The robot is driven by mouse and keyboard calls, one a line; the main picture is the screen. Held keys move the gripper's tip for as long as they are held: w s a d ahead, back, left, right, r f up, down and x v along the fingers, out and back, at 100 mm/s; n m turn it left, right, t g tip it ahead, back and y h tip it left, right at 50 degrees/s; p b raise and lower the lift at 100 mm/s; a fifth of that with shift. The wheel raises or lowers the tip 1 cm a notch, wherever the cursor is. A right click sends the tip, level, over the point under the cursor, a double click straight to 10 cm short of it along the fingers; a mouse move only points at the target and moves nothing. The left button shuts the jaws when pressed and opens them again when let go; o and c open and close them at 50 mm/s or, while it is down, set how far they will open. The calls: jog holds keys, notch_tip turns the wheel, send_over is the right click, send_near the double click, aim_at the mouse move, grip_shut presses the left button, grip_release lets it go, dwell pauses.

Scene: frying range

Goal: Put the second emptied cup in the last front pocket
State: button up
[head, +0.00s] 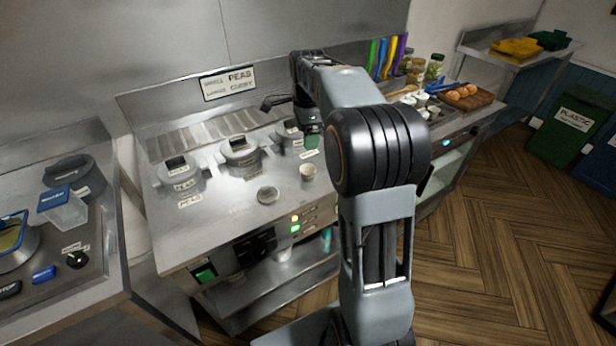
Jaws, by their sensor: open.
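A small pale cup (308,172) stands upright on the steel counter, right of a round lidded or shallow dish (268,194). I cannot see inside the cup. Several small white cups (421,97) sit in a group on the far right counter. Which pockets hold them, and whether a front pocket is free, is too small to tell. My gripper (309,134) is open, small in the picture and partly dark, above the counter near the rear right pot. I see nothing held in it.
Lidded pots (240,152) with labels are set in the steel counter (225,215). A PEAS and CURRY sign (228,82) stands behind. Coloured handles, jars and a wooden board (468,103) with round brown food crowd the right counter.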

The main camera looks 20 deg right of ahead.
jog(key=m, duration=0.1)
send_over(308, 169)
jog(key=s, duration=0.2)
jog(key=f, duration=0.7)
jog(key=shift+w+a+f, duration=0.15)
jog(key=shift+a+f, duration=0.2)
jog(key=shift+f, duration=3.3)
jog(key=shift+c, duration=0.3)
jog(key=c, duration=1)
jog(key=shift+o, duration=0.2)
jog(key=shift+r, duration=0.1)
